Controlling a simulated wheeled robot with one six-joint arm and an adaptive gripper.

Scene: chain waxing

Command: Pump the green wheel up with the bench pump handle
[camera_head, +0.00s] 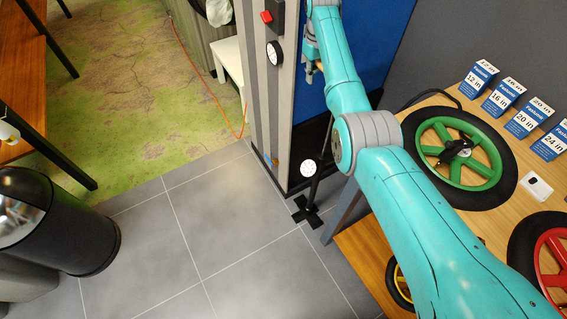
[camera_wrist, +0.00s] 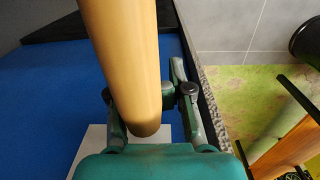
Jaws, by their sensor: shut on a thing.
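The green wheel (camera_head: 478,167), with a black tyre, lies flat on the wooden bench at the right of the head view. A black fitting sits at its hub. The floor pump stands left of the bench, with a black cross-shaped foot (camera_head: 307,212) and a white round gauge (camera_head: 309,168). My gripper (camera_head: 313,68) is above it, partly hidden by my arm. In the wrist view my gripper (camera_wrist: 148,100) is shut on the thick wooden pump handle (camera_wrist: 127,55), with a finger on each side.
A grey post (camera_head: 262,100) with a red switch and another dial stands left of my gripper, with a blue panel behind. Size cards (camera_head: 500,97) and a red wheel (camera_head: 552,262) are on the bench (camera_head: 400,112). A dark bin (camera_head: 50,225) stands left on open tiled floor.

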